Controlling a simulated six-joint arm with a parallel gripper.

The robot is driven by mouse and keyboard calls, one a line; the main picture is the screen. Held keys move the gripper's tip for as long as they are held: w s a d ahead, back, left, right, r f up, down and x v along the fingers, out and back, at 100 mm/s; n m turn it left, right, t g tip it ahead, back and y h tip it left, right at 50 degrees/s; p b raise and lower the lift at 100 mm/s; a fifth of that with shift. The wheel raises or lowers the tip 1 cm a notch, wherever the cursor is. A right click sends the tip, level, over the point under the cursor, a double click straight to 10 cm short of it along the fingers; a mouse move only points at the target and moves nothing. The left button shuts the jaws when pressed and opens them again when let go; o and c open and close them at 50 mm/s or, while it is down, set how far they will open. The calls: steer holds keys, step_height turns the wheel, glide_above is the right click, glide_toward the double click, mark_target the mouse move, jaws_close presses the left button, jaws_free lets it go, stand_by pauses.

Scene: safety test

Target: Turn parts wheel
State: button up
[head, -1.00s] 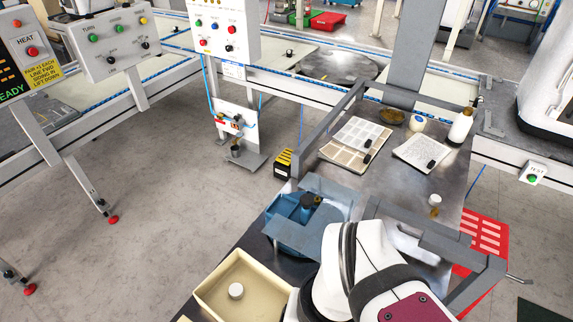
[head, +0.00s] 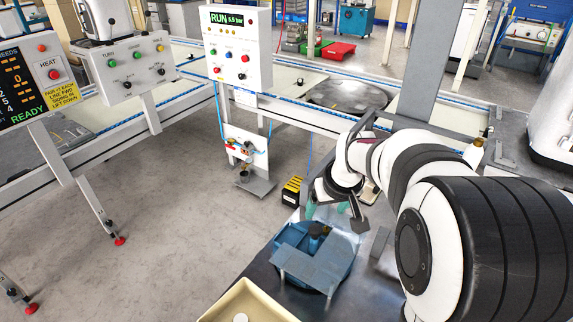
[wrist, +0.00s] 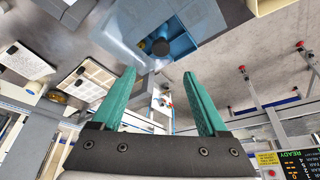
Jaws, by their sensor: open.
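The parts wheel (head: 338,246) is a round blue unit on the bench, with blue walls, a paler blue panel at its front and a dark round knob at its middle. It also shows at the top of the wrist view (wrist: 190,42), cut off by the frame edge. My gripper (wrist: 159,74) has two teal fingers, wide apart with nothing between them. In the head view my gripper (head: 333,208) is just beyond the wheel's far side. I cannot tell whether a finger touches it.
A cream tray (head: 228,303) stands in front of the wheel. A black and yellow block (head: 291,191) lies left of the bench. Printed sheets (wrist: 25,62) lie on the bench. A control box (head: 238,50) reads RUN. My arm covers much of the bench's right side.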

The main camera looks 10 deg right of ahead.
mark_target(316, 228)
steer(key=x, duration=1.2)
steer(key=shift+s, duration=0.1)
steer(key=shift+c, duration=0.4)
jaws_close()
stand_by(0.4)
